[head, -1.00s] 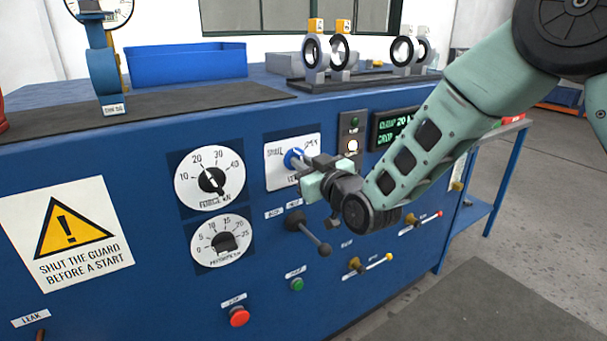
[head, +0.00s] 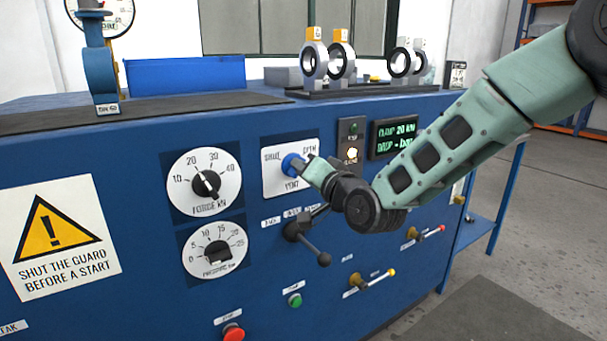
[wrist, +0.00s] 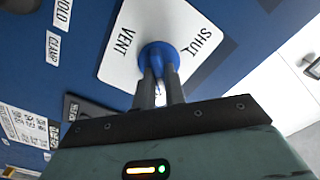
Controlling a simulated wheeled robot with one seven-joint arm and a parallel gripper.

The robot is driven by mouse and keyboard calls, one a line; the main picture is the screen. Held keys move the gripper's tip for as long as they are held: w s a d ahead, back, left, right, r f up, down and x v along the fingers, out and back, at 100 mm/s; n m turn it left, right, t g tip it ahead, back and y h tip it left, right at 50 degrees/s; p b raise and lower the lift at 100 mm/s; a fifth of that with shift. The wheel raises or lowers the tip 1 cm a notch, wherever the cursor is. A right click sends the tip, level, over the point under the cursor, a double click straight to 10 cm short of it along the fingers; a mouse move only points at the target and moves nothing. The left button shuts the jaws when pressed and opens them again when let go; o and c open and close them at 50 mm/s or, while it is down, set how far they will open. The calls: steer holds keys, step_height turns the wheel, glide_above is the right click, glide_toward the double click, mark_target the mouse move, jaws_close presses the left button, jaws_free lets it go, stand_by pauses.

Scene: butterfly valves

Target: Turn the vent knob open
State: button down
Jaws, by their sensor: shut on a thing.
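The vent knob (head: 292,164) is a blue round knob on a white plate (head: 272,182) lettered SHUT, OPEN and VENT, on the front of the blue bench. In the wrist view the blue knob (wrist: 158,56) sits between my two dark fingers. My gripper (head: 303,170) reaches it from the right and is shut on the knob. The fingers hide part of the knob in the head view. The wrist view shows SHUT and VENT on the plate; the OPEN lettering is not visible there.
Force (head: 204,183) and pressure (head: 215,248) dials are left of the plate. A dark lever (head: 308,240) sticks out just below my gripper. A lit button (head: 351,154) and a green display (head: 394,137) are to the right. Valves (head: 314,60) stand on top.

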steer(key=shift+f+m+b, duration=0.15)
steer(key=shift+m+b, duration=0.15)
steer(key=shift+m, duration=1.3)
steer(key=c, duration=1.5)
jaws_free()
steer(key=shift+o, duration=0.2)
steer(key=v, duration=1.7)
steer(key=shift+d, duration=0.25)
steer(key=shift+s, duration=0.15)
